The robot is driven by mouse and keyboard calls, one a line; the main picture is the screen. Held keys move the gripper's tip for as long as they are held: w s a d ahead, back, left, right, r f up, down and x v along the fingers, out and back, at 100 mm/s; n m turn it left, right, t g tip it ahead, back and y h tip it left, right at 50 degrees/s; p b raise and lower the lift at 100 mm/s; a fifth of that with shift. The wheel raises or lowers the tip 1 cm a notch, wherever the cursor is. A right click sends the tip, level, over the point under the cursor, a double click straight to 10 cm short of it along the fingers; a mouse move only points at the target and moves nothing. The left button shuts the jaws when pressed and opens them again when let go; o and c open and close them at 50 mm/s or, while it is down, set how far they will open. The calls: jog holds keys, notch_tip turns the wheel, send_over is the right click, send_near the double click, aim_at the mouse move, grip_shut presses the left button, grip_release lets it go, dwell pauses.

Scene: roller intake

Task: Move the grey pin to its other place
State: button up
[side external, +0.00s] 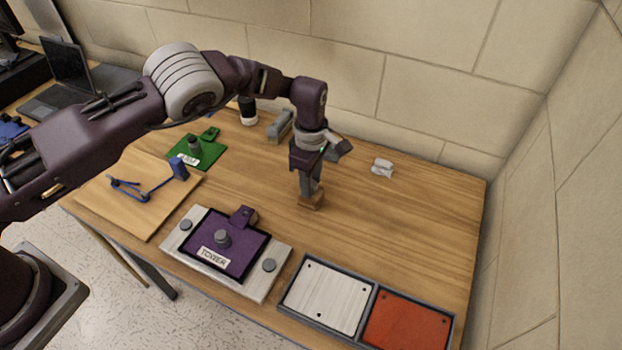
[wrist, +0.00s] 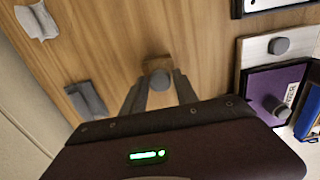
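My gripper (wrist: 160,76) points down at a small wooden block (side external: 314,203) on the table, also seen in the wrist view (wrist: 156,62). A grey round pin (wrist: 160,81) shows between the fingertips, over or in the block. I cannot tell whether the fingers press on it. In the side external view the fingers hide it. A purple board marked "TOWER" (side external: 240,258) lies on a pale plate (side external: 258,287), with a grey knob (side external: 222,238) on it. Grey round pieces stand on the plate's left (side external: 186,225) and right (side external: 269,265) ends.
A tray with white (side external: 326,296) and red (side external: 407,323) panels is at the front right. A green board (side external: 207,155), a wooden board with a blue object (side external: 140,215), a grey block (side external: 280,126) and a pale crumpled piece (side external: 382,167) surround the work.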

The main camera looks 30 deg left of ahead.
jog(key=shift+r, duration=0.15)
jog(key=shift+r, duration=1.4)
jog(key=o, duration=0.6)
jog(key=s+a+r+m+t+h, duration=0.1)
jog(key=a+r, duration=0.2)
jog(key=r, duration=0.9)
jog(key=s+a+r+m, duration=0.1)
jog(key=s+a+r, duration=0.15)
jog(key=r, duration=0.85)
jog(key=s+a+r+m+t+h, duration=0.1)
jog(key=s+a+r+m, duration=0.45)
jog(key=s+r, duration=0.4)
jog(key=s+a+m+t, duration=0.1)
jog(key=s+a+m, duration=0.1)
jog(key=s, duration=0.5)
jog(key=s+a+f+m+t+y, duration=0.1)
jog(key=s+a+m, duration=0.1)
jog(key=s+m, duration=0.3)
jog(key=s+a+m+t+y, duration=0.1)
jog(key=s+a+m, duration=0.1)
jog(key=s, duration=0.8)
jog(key=shift+s+a+f+m+t, duration=0.2)
jog(key=shift+f+m+t, duration=0.15)
jog(key=shift+m, duration=0.4)
